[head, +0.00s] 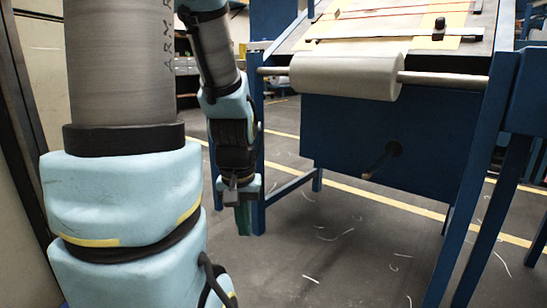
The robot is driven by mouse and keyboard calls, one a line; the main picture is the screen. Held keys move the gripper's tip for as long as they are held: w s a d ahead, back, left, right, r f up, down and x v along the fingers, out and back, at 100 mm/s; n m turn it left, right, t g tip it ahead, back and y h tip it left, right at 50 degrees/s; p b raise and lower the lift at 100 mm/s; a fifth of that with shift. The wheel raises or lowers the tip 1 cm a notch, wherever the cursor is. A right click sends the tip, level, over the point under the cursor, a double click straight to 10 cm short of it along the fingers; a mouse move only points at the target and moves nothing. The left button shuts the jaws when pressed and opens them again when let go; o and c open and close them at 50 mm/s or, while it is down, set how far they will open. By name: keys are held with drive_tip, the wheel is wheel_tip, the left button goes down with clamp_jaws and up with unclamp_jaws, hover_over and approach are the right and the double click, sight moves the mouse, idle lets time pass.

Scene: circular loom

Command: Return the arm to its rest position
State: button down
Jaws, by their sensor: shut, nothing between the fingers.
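My gripper (243,219) hangs at the end of my arm, pointing down, left of the middle of the head view. Its greenish fingers are close together and shut, with nothing seen between them. It shows in front of the loom's left blue leg (258,150); I cannot tell the exact gap between them. The large arm links on the left hide what is behind them.
The blue loom frame (460,185) stands at the right, with a pale roll (345,76) on a metal bar (440,79) across its front. A dark blue panel (350,130) is below. The grey floor (330,255) is open, with scattered pale threads and yellow lines.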

wheel_tip(320, 180, up, 38)
drive_tip(key=p, duration=3.7)
drive_tip(key=shift+a+p, duration=0.15)
drive_tip(key=shift+p, duration=0.2)
